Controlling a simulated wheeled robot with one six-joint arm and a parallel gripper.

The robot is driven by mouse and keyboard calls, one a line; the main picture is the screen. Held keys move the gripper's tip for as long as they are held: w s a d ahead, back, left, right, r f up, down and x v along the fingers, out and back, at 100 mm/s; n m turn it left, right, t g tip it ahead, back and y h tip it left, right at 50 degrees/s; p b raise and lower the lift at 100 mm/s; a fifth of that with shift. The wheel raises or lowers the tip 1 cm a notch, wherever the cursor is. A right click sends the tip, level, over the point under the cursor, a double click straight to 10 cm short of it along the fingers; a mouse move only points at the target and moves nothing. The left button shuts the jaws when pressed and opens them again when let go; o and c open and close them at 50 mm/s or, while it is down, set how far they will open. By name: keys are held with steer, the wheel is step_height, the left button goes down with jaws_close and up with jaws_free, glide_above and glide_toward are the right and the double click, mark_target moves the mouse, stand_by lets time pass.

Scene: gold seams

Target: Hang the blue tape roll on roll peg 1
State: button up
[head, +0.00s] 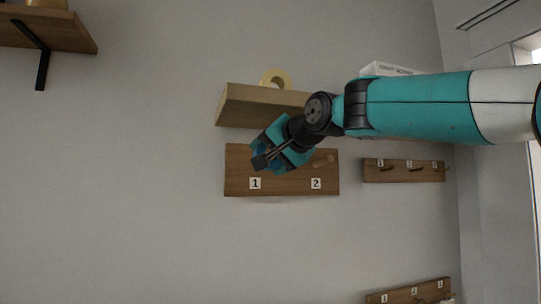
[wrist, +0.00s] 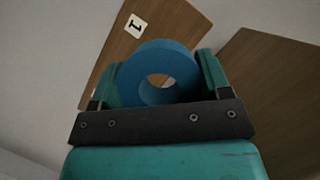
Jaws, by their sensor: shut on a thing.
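My gripper (wrist: 160,88) is shut on the blue tape roll (wrist: 168,56), whose ring and open hole show between the two fingers in the wrist view. In the head view my gripper (head: 273,153) is in front of the wooden peg board (head: 285,188) and over its upper left part, above label 1 (head: 255,183). Only a little blue of the roll shows there. Peg 1 is hidden behind my gripper and the roll. Peg 2 (head: 322,161) shows at the right of the board, above label 2. I cannot tell whether the roll touches peg 1.
A wooden shelf (head: 250,107) juts out just above the board, with a yellow tape roll (head: 284,77) and a white box (head: 385,69) above it. Smaller numbered peg rails are to the right (head: 375,175) and lower right (head: 405,293). The wall below the board is bare.

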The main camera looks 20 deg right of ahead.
steer(key=shift+w+p, duration=0.5)
steer(key=shift+w, duration=0.6)
stand_by(1.1)
steer(key=shift+w, duration=0.3)
steer(key=shift+w+p, duration=1)
steer(key=shift+w, duration=0.4)
stand_by(1.0)
steer(key=shift+w, duration=0.3)
steer(key=shift+w+p, duration=0.65)
steer(key=shift+w, duration=0.1)
steer(key=shift+w+d+f+p, duration=0.15)
steer(key=shift+w+f+p, duration=0.15)
steer(key=shift+w, duration=0.15)
stand_by(1.6)
